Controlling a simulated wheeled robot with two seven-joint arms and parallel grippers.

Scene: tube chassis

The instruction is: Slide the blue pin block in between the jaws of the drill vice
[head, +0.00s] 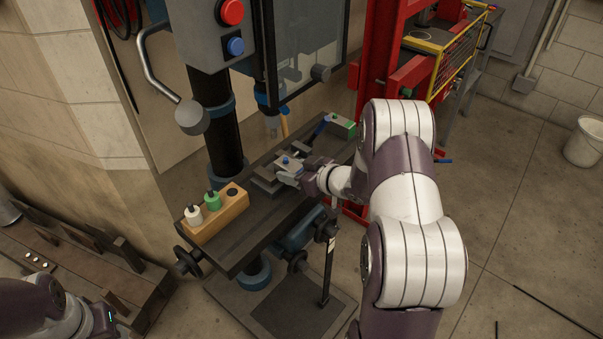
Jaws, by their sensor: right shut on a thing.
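The drill vice (264,186) is a grey metal vice on the dark drill table, near the middle of the view. My right gripper (288,172) reaches in from the right and is shut on the small grey blue pin block (287,163), whose blue pin shows on top. The block is at or just above the vice jaws. My gripper hides part of the jaws, so I cannot tell whether the block is between them. My left arm shows at the lower left, with its gripper out of view.
A wooden holder (218,219) with a white and a green peg stands on the table's left end. A green-topped block (342,127) is at the far right end. The drill's column and clear guard (305,45) stand behind the vice. A bench (85,260) is at left.

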